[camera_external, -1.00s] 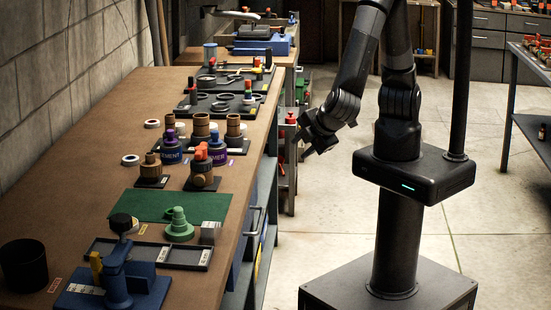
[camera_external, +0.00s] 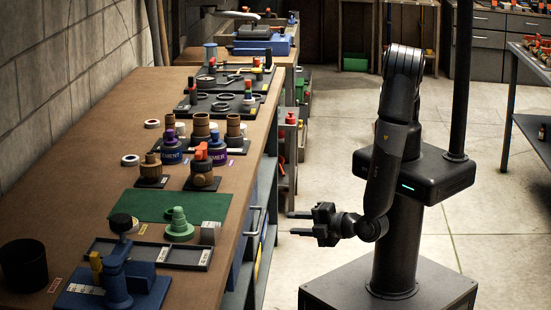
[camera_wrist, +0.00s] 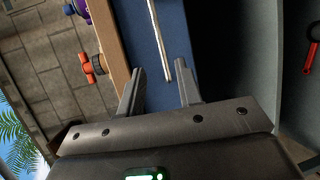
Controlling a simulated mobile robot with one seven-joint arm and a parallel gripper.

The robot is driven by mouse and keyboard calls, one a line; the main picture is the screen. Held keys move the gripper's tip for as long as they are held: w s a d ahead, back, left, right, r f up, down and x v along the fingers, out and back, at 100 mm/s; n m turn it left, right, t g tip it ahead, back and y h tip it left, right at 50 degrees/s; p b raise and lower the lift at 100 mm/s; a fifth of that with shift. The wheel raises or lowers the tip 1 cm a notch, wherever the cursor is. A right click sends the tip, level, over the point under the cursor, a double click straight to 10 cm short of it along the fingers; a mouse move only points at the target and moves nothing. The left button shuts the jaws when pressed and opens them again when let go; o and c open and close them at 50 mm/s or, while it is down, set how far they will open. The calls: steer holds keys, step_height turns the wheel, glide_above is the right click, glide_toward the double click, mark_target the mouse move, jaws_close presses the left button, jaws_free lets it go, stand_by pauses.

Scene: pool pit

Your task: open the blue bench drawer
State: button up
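The blue drawer front shows edge-on under the bench top in the external view (camera_external: 243,250), with a pale bar handle (camera_external: 255,222) on it. In the wrist view the blue drawer front (camera_wrist: 180,25) fills the upper middle, and its long metal handle (camera_wrist: 158,38) runs down toward my fingers. My gripper (camera_external: 292,223) is to the right of the bench, at about handle height, with its fingers pointing at the drawer. In the wrist view my gripper (camera_wrist: 160,82) is open and empty. The handle's lower end appears between the fingertips; I cannot tell its depth.
The wooden bench top (camera_external: 115,165) carries pipe fittings, cans, trays and a blue vise-like tool (camera_external: 118,280). An orange-topped fitting (camera_wrist: 88,67) sits near its edge in the wrist view. A grey shelf cart (camera_external: 288,170) stands behind my gripper. Floor beside the bench is clear.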

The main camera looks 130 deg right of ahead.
steer(key=x, duration=1)
steer(key=shift+d, duration=0.15)
jaws_close()
